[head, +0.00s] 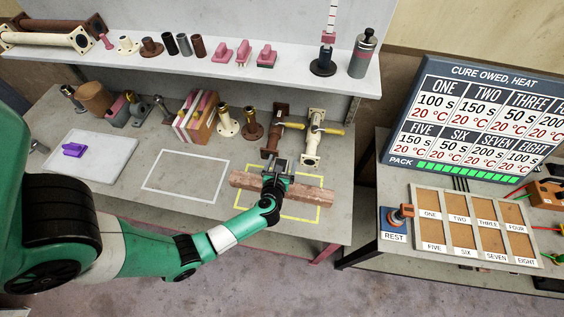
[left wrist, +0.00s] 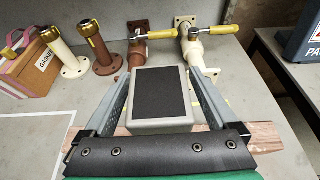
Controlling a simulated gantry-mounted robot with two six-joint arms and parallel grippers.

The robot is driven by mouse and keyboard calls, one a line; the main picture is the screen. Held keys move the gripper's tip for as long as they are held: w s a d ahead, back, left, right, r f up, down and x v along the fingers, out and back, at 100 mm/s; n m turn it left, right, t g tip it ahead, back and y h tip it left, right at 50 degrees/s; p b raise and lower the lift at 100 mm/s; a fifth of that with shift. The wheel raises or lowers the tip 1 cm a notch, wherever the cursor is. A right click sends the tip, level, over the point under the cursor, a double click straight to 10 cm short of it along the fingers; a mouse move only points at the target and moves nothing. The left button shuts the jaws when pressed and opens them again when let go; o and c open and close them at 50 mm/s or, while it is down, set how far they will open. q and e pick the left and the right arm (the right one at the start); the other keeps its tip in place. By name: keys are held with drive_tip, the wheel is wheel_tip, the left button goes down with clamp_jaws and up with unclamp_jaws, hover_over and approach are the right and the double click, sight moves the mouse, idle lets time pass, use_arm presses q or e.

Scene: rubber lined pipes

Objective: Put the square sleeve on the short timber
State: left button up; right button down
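A reddish-brown timber (head: 310,194), which I take to be the short timber, lies across the yellow outline on the bench. Its ends also show on both sides of my gripper in the left wrist view (left wrist: 268,135). My left gripper (head: 277,166) is over the timber's middle. In the left wrist view a grey square-sided piece with a dark top face (left wrist: 161,93), apparently the square sleeve, is between the two fingers, which look closed against its sides. It hides the timber's middle; I cannot tell whether it touches the timber. My right gripper is not in view.
Brown (head: 272,137) and cream (head: 312,145) pipe pieces with yellow handles stand just behind the timber. Flanged pieces and a pink-and-tan box (head: 196,118) are further left. The white outline (head: 186,160) is empty. A shelf with parts runs above the bench.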

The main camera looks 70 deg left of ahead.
use_arm(q)
drive_tip(key=shift+r, duration=0.15)
drive_tip(key=shift+s+d+r, duration=0.15)
drive_tip(key=shift+d, duration=0.1)
drive_tip(key=p+v, duration=0.1)
drive_tip(key=v, duration=1)
drive_tip(key=shift+d+p, duration=0.15)
drive_tip(key=shift+p, duration=0.15)
drive_tip(key=shift+s, duration=0.1)
